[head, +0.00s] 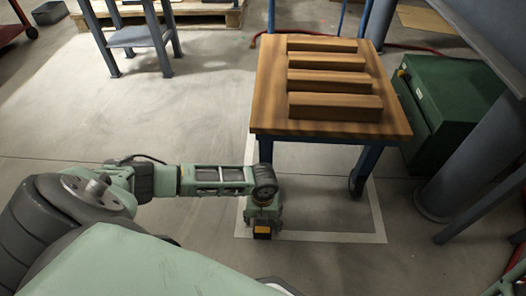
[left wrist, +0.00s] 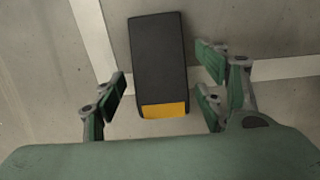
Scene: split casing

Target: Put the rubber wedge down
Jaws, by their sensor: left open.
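The rubber wedge (left wrist: 158,60) is a black block with a yellow end. In the left wrist view it lies on the grey floor between my open left fingers, with a gap on each side. My left gripper (left wrist: 160,98) is open and points down at it. In the head view the left gripper (head: 263,222) is low over the floor, near the front-left corner of the white floor outline. My right gripper is not in view.
A wooden-topped table (head: 268,100) on blue legs, carrying several long wooden blocks (head: 335,106), stands behind the gripper. A green cabinet (head: 450,95) is to its right. A white line (head: 340,237) outlines the floor area. Open floor lies at left.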

